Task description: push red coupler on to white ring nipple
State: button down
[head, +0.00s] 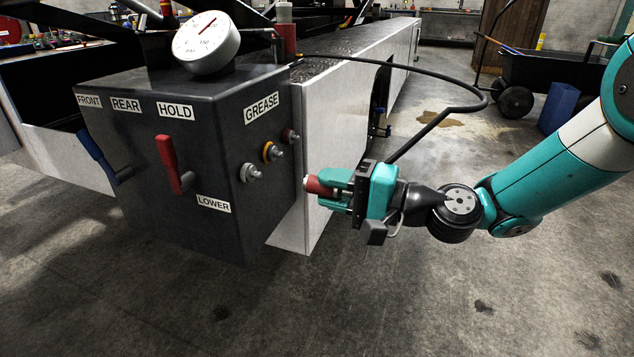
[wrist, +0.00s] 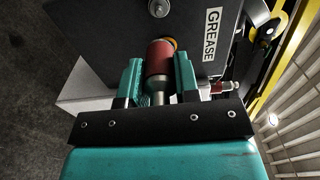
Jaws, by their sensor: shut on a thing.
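My gripper (head: 334,187) is shut on the red coupler (head: 318,186), whose open silver end points left toward the dark box. In the wrist view the coupler (wrist: 159,58) sits between the two teal fingers. The white ring nipple (head: 250,173) is the lowest and nearest of the nipples on the box's right face. The coupler is apart from it, to its right and slightly lower in the head view. In the wrist view the white ring nipple (wrist: 159,7) is at the top edge, beyond the coupler's end.
The orange ring nipple (head: 272,152) and red ring nipple (head: 291,136) sit above and behind the white one. A black hose (head: 450,78) loops from the machine to my gripper. The red lever (head: 168,162) is on the box's front. A white panel (head: 325,150) stands behind.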

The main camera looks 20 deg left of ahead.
aim_at(261, 175)
jog(key=shift+s+a, duration=0.25)
jog(key=shift+a, duration=0.2)
jog(key=shift+a+r+p, duration=0.1)
jog(key=shift+a+p, duration=0.25)
jog(key=shift+a, duration=0.15)
jog(key=shift+w+a+p, duration=0.15)
jog(key=shift+a+p, duration=0.4)
jog(key=shift+a, duration=0.7)
jog(key=shift+w+a+p, duration=0.1)
jog(key=shift+a+p, duration=0.45)
jog(key=shift+a, duration=0.65)
jog(key=shift+w+a+p, duration=0.15)
jog(key=shift+a+p, duration=0.35)
jog(key=shift+a, duration=0.8)
jog(key=c, duration=0.8)
grip_release()
